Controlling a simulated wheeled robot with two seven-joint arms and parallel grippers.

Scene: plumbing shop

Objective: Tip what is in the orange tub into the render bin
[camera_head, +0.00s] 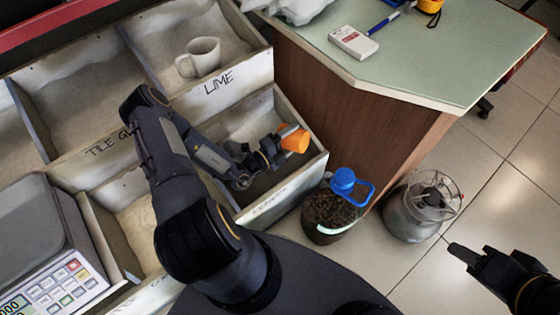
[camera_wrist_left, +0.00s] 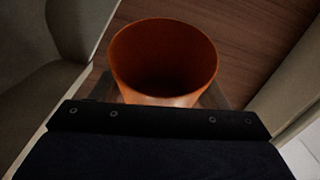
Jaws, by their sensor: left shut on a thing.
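The orange tub (camera_head: 296,142) is between the fingers of my left gripper (camera_head: 284,134), at the right end of the bin with the faint label on its front (camera_head: 272,203); that lettering is hard to read. The tub looks tilted in the head view, and it is held over the bin, near its right wall. In the left wrist view the tub (camera_wrist_left: 163,60) shows its round rim and a dark inside; I cannot make out any contents. My right gripper (camera_head: 462,254) is over the floor at the lower right, far from the tub; its finger gap is not clear.
The LIME bin (camera_head: 234,78) holds a pale mug (camera_head: 200,57). A counter (camera_head: 425,60) stands close to the right of the bins. A blue-topped bottle (camera_head: 333,212) and a metal gas canister (camera_head: 420,208) stand on the floor. A scale (camera_head: 40,240) is at the lower left.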

